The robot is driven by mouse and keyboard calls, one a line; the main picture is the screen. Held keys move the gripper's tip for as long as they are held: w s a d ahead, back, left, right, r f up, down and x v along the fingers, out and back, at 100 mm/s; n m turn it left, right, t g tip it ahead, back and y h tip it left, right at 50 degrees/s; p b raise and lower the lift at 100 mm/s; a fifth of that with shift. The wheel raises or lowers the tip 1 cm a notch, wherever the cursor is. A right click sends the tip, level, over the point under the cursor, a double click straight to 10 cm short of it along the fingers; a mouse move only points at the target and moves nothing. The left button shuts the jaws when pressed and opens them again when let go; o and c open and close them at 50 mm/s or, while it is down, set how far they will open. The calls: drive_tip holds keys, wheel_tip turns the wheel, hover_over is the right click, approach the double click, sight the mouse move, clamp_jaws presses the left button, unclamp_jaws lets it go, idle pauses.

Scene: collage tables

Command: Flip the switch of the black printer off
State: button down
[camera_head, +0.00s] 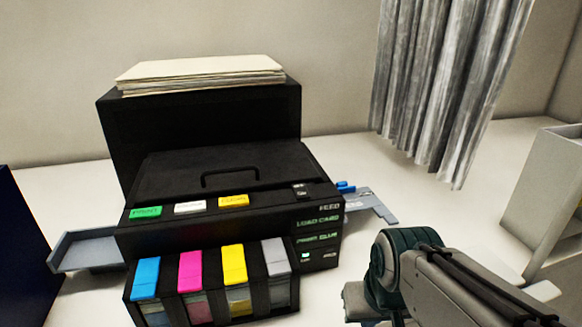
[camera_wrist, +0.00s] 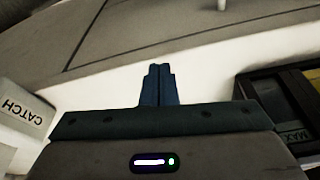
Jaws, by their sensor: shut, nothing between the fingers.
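The black printer (camera_head: 225,165) stands on the white table in the left half of the head view. A small black-and-white switch-like part (camera_head: 300,190) sits on its top right. A lit green spot (camera_head: 305,257) shows low on its right front panel, under several lines of lettering; I cannot tell which part is the power switch. My gripper is shut and empty in the wrist view (camera_wrist: 158,72), its fingertips touching each other. In the head view my arm comes in at the lower right, right of the printer; the fingertips are not clear there.
Blue, magenta, yellow and grey ink tanks (camera_head: 233,265) stick out in front. A grey tray (camera_head: 85,250) juts left, and blue-grey parts (camera_head: 370,205) lie right of the printer. A grey curtain (camera_head: 440,80) hangs behind; a pale box (camera_head: 555,200) stands far right.

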wheel_tip(320, 180, up, 31)
drive_tip(key=n+g+p, duration=0.1)
drive_tip(key=n+p, duration=0.5)
drive_tip(key=n, duration=1.4)
hover_over(299, 186)
drive_tip(key=s, duration=0.2)
drive_tip(key=shift+s+d+f, duration=0.15)
drive_tip(key=shift+s+f, duration=0.05)
drive_tip(key=f, duration=0.4)
drive_tip(key=w+f, duration=0.1)
drive_tip(key=f, duration=0.4)
drive_tip(key=w+f+p, duration=0.1)
drive_tip(key=f, duration=0.4)
